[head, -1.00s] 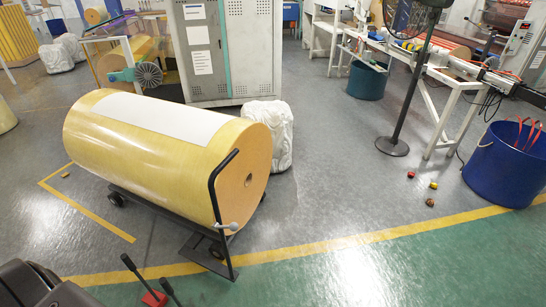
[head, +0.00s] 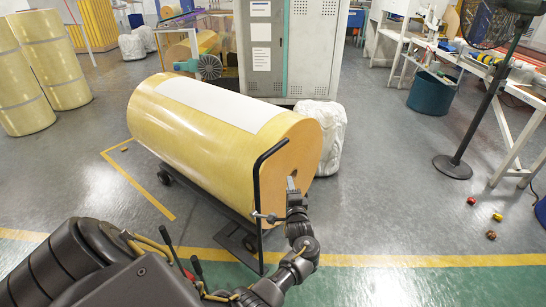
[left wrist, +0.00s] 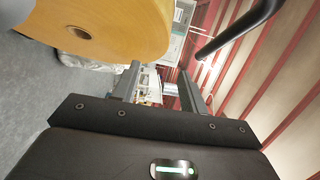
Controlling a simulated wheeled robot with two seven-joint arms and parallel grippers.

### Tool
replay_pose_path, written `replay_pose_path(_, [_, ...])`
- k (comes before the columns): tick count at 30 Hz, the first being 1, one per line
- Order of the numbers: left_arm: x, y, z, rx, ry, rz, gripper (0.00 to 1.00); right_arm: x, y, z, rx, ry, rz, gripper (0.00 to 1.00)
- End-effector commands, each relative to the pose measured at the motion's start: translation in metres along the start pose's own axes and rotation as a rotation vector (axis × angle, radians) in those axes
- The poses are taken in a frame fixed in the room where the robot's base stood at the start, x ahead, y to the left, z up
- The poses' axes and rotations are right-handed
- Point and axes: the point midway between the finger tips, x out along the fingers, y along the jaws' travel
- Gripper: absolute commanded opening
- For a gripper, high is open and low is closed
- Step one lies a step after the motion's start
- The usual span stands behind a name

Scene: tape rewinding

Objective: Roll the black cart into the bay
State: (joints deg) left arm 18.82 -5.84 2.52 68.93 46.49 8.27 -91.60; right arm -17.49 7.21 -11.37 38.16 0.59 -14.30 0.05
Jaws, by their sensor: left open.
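The black cart (head: 204,198) stands on the grey floor with a large yellow roll (head: 185,135) lying on it. Its bent black handle bar (head: 257,185) rises at the near end, and shows at the upper right in the left wrist view (left wrist: 240,30). My left gripper (head: 292,185) is at the roll's near end face, just right of the handle upright. In the left wrist view its fingers (left wrist: 160,80) are apart with nothing between them. The bar passes beside them, not between them. A yellow corner line (head: 140,187) is painted on the floor left of the cart; no bay is labelled.
A white wrapped bundle (head: 322,135) sits close right of the roll. A grey cabinet (head: 312,50) stands behind. A black fan stand (head: 478,115) and small blocks (head: 497,217) are at the right. More yellow rolls (head: 60,60) stand at the left.

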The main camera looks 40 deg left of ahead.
Motion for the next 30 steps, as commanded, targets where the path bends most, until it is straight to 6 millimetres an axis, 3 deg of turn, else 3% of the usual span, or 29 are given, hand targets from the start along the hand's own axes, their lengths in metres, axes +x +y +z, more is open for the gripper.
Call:
replay_pose_path(1, [0.009,-0.025,0.003,0.025,-0.059,-0.048,0.43,0.008,0.003,0.002,-0.001,-0.003,0.004,0.36])
replay_pose_path(3, [0.016,-0.054,0.011,0.073,-0.133,-0.091,0.43,0.011,0.006,0.002,-0.003,-0.005,0.008,0.36])
replay_pose_path(7, [0.021,-0.083,0.02,0.124,-0.212,-0.122,0.43,0.012,0.007,0.001,-0.003,0.0,0.01,0.36])
replay_pose_path(16, [0.032,-0.091,0.025,0.14,-0.23,-0.128,0.43,0.011,0.005,0.001,-0.002,0.0,0.007,0.36])
replay_pose_path(30, [0.109,-0.101,0.042,0.139,-0.227,-0.127,0.43,0.013,0.003,0.005,-0.003,-0.006,0.005,0.36])
